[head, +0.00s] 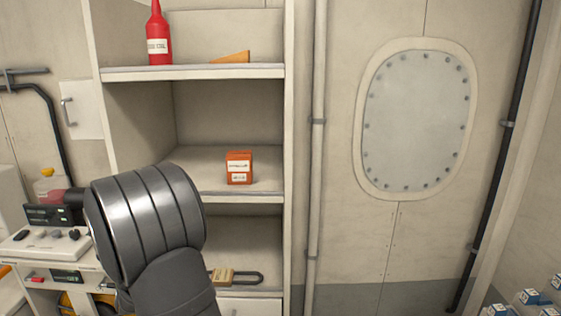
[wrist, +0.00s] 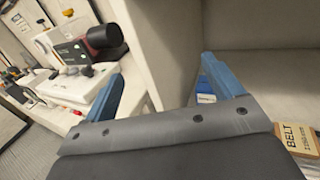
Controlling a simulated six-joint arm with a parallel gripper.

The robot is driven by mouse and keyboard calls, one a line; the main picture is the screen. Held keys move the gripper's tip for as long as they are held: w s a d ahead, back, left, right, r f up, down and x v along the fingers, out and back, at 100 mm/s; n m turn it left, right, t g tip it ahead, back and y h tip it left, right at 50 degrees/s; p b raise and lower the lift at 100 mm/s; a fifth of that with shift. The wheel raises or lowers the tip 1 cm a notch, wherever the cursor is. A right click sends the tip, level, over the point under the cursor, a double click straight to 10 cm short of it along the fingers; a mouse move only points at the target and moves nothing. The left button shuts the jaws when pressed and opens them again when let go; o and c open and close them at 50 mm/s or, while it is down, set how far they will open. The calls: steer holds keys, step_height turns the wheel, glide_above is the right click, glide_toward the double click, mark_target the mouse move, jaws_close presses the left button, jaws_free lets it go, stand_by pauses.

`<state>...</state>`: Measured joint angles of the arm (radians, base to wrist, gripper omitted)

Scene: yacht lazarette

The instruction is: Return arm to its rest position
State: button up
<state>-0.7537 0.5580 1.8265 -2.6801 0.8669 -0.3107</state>
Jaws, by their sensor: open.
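My gripper (wrist: 165,90) shows in the wrist view with its two blue fingers spread wide apart. It is open, and nothing sits between the fingertips except the edge of the shelf unit behind them. In the head view a large metal joint of my arm stands in front of the lower left of the shelf unit (head: 295,150). The fingers are hidden there.
An orange box (head: 239,168) stands on the middle shelf. A red bottle (head: 158,35) and an orange wedge (head: 231,57) are on the top shelf. A belt package (wrist: 297,140) lies right of my gripper. A cluttered white counter (wrist: 78,84) is at left.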

steer(key=s+a+r+n+g+y, duration=0.2)
steer(key=s+a+r+y, duration=0.1)
steer(key=s+a+r, duration=0.4)
steer(key=s+a+r+n+g+y, duration=0.25)
steer(key=s+a, duration=0.25)
steer(key=s, duration=0.4)
steer(key=s+a+r+n+g+y, duration=0.2)
steer(key=s+r, duration=0.2)
steer(key=s, duration=0.5)
steer(key=s+a+r+n+g+y, duration=0.2)
steer(key=s+r, duration=0.3)
steer(key=s, duration=0.4)
steer(key=shift+s+a+r+n+g, duration=0.3)
steer(key=shift+s+a+n+g, duration=0.1)
steer(key=shift+g, duration=0.45)
steer(key=shift+w, duration=0.1)
steer(key=w+d+f+m+t+h, duration=0.1)
steer(key=w+d+f+m+t, duration=0.1)
steer(key=w, duration=0.7)
steer(key=w+d+f+m+t+h, duration=0.2)
steer(key=w+d+f+t, duration=0.1)
steer(key=w+f, duration=0.4)
steer(key=w+t, duration=0.1)
steer(key=w, duration=0.2)
steer(key=shift+f+m, duration=0.3)
steer(key=shift+m, duration=0.05)
steer(key=shift+a, duration=0.1)
